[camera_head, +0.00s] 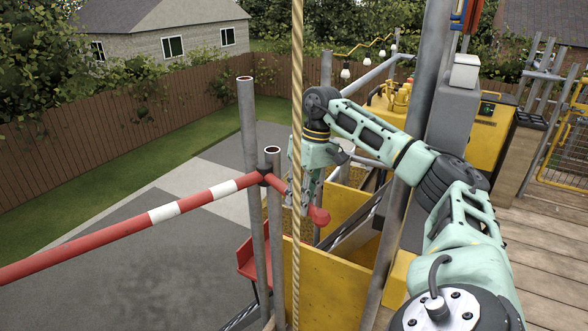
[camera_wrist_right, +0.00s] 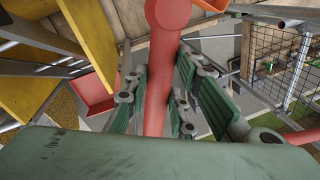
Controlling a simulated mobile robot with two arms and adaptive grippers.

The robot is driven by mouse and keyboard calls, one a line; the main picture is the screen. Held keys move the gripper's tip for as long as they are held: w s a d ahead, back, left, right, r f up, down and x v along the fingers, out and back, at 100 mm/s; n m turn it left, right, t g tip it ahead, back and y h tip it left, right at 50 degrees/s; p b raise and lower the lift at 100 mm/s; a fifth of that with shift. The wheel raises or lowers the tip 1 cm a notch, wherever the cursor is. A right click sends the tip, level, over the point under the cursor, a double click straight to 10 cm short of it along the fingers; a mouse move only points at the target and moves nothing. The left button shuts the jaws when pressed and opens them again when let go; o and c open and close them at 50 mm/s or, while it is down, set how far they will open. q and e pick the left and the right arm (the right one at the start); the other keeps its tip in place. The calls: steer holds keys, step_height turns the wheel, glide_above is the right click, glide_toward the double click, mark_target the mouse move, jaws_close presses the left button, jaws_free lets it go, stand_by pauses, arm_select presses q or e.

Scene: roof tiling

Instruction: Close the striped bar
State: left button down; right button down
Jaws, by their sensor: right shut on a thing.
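The red-and-white striped bar (camera_head: 150,218) runs from the left edge of the head view up to a dark pivot on a grey post. Its red short end extends past the post to a rounded tip. My right gripper (camera_head: 303,195) is at this short end, partly behind the rope. In the right wrist view the red bar end (camera_wrist_right: 157,92) passes between the green fingers of my right gripper (camera_wrist_right: 167,98), which is shut on it. My left gripper is not in view.
Grey upright posts (camera_head: 248,120) stand beside the bar's pivot. A rope (camera_head: 297,80) hangs in front of my right gripper. A yellow panelled chute or box (camera_head: 325,275) lies below it. Wooden decking (camera_head: 545,245) is at the right; paving lies left.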

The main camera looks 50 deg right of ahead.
steer(key=c, duration=1.8)
jaws_free()
steer(key=o, duration=0.3)
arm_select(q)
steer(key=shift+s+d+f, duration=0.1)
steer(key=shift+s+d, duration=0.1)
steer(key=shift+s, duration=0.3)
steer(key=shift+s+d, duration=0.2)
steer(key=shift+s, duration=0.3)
arm_select(e)
steer(key=shift+d+r, duration=0.1)
steer(key=shift+r, duration=0.1)
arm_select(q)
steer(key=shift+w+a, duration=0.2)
arm_select(e)
steer(key=shift+s+d+r, duration=0.1)
steer(key=shift+d+r, duration=0.25)
steer(key=shift+r, duration=1.55)
steer(key=shift+s+d+r, duration=0.1)
steer(key=shift+d+r, duration=0.3)
steer(key=shift+r, duration=1.45)
steer(key=shift+s+d+r, duration=0.1)
steer(key=shift+d+r, duration=0.25)
steer(key=shift+r, duration=1.55)
